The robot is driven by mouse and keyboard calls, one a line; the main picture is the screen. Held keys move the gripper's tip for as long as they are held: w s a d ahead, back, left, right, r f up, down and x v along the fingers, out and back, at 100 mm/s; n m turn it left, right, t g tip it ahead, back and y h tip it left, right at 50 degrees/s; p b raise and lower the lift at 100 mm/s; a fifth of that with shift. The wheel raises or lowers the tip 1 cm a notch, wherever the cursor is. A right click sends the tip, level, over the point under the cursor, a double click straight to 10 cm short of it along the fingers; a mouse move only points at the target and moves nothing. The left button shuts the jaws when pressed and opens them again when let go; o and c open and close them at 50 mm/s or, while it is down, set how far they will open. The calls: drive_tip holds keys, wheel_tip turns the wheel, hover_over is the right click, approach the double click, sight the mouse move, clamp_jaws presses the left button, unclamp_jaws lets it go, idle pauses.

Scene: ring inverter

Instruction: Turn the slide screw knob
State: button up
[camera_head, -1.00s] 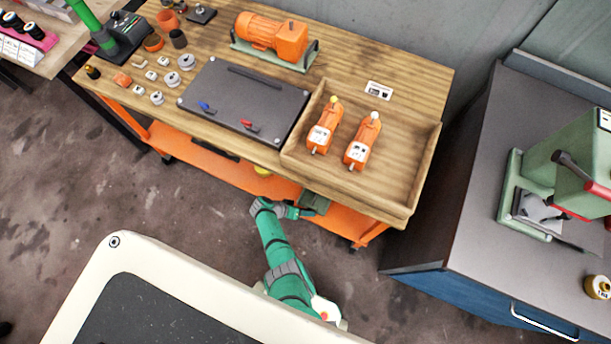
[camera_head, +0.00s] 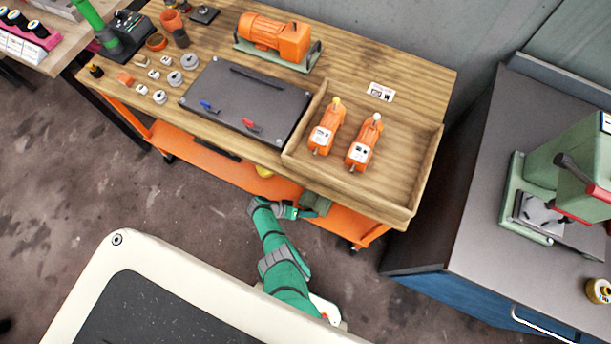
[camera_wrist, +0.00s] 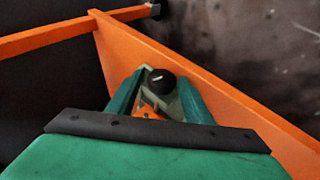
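A round black knob (camera_wrist: 161,83) with a small white mark shows in the wrist view, with a grey-green part and a bit of orange just below it. The two green fingers of my gripper (camera_wrist: 162,84) stand apart, one on each side of the knob. I cannot tell if they touch it. In the head view my gripper (camera_head: 316,203) is at the front of the workbench, below the tabletop and by the orange lower shelf. The knob cannot be made out there.
An orange beam (camera_wrist: 210,85) runs close beside my gripper. The wooden workbench (camera_head: 400,80) carries a wooden tray (camera_head: 425,165) with two orange devices, a dark plate (camera_head: 245,105) and an orange motor (camera_head: 272,38). A blue cabinet (camera_head: 450,300) stands at the right.

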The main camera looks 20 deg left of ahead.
drive_tip(key=shift+w+a, duration=0.1)
drive_tip(key=shift+a, duration=0.05)
idle(0.4)
drive_tip(key=shift+y, duration=0.4)
drive_tip(key=shift+d+r+m+y, duration=0.1)
drive_tip(key=shift+d+m+y, duration=0.35)
drive_tip(key=shift+y, duration=0.75)
drive_tip(key=y, duration=0.3)
drive_tip(key=shift+d+r+m+y, duration=0.1)
drive_tip(key=shift+d+m+y, duration=0.2)
drive_tip(key=shift+d+m, duration=0.05)
drive_tip(key=shift+r, duration=0.2)
drive_tip(key=s+d+r+t, duration=0.2)
drive_tip(key=s+r, duration=0.2)
drive_tip(key=r, duration=0.5)
drive_tip(key=s+d+r+t+y, duration=0.1)
drive_tip(key=s+d+r, duration=0.1)
drive_tip(key=s+r, duration=0.3)
drive_tip(key=s+d+r+t, duration=0.2)
drive_tip(key=s+r, duration=0.2)
drive_tip(key=r, duration=0.9)
drive_tip(key=shift+s+d+r+t+y, duration=0.15)
drive_tip(key=shift+s+t+y, duration=0.15)
drive_tip(key=shift+s+y, duration=0.1)
